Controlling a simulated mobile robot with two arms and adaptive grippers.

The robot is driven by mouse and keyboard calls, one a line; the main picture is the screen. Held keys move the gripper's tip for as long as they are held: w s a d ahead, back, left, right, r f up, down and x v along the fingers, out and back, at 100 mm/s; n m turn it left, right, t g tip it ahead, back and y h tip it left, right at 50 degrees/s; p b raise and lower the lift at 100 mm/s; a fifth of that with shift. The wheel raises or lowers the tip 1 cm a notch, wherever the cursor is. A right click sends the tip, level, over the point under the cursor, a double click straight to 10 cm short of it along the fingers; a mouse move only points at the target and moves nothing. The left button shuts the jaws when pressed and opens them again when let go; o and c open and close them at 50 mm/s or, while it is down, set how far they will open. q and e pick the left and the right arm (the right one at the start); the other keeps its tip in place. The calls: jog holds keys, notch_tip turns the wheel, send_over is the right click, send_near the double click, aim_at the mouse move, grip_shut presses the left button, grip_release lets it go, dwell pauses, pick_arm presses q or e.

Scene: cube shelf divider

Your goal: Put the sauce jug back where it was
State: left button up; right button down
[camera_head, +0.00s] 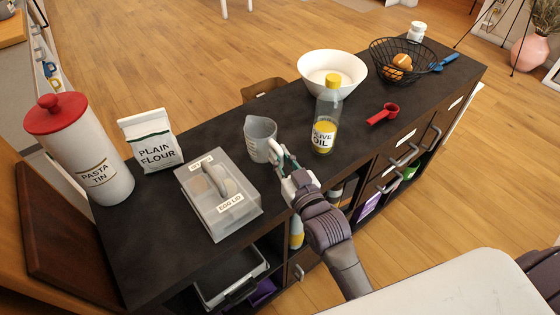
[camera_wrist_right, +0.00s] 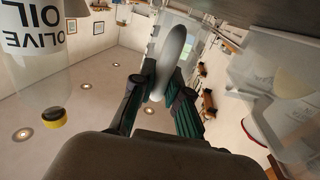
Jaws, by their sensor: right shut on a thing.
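The sauce jug, a grey translucent jug with measuring marks (camera_head: 259,136), is upright over the dark counter between the clear egg box and the olive oil bottle. My right gripper (camera_head: 282,162) is shut on its handle, on the jug's near right side. In the right wrist view the pale handle (camera_wrist_right: 174,52) sits between the two dark green fingers (camera_wrist_right: 163,88). I cannot tell whether the jug's base touches the counter. My left gripper is not in view.
The olive oil bottle (camera_head: 326,118) stands close on the right, the egg box (camera_head: 226,206) close on the left. Flour (camera_head: 150,140), the pasta tin (camera_head: 92,160), a white bowl (camera_head: 346,67), a red scoop (camera_head: 384,114) and a wire basket (camera_head: 430,57) share the counter (camera_head: 140,245). Shelves are below.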

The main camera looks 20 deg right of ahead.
jog(key=shift+f, duration=0.75)
jog(key=shift+f, duration=0.2)
jog(key=c, duration=1.2)
grip_release()
jog(key=shift+r, duration=0.25)
jog(key=s, duration=0.4)
jog(key=s+d, duration=0.1)
jog(key=s, duration=0.7)
jog(key=shift+d+f+b, duration=0.1)
jog(key=shift+d+b, duration=0.2)
jog(key=shift+d, duration=0.05)
